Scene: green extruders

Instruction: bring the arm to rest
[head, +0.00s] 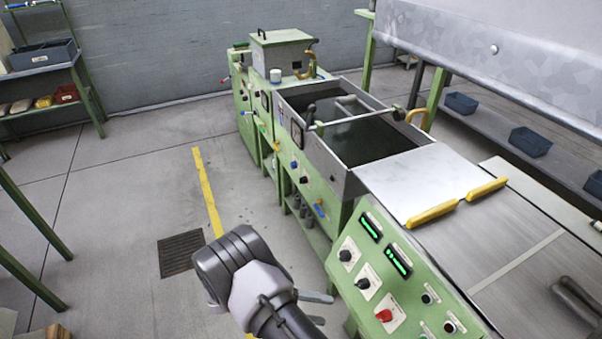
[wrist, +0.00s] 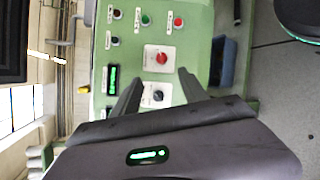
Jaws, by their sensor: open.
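My gripper (head: 325,309) shows in the head view at the lower middle, partly hidden behind my dark grey arm. It is beside the front of the green control panel (head: 408,285). In the wrist view the two dark fingers of my gripper (wrist: 160,73) stand apart with nothing between them. Beyond them is the green panel (wrist: 185,35), with a red knob, a black knob, small buttons and a lit green display. The panel looks turned sideways in this view. I cannot tell how far the fingertips are from the panel.
The green extruder line runs back with an open dark tank (head: 372,140) and a metal plate (head: 405,180) with yellow handles (head: 433,213). A floor grate (head: 181,254) and yellow line (head: 208,192) lie left of it. Shelves (head: 45,80) stand far left; the floor between is clear.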

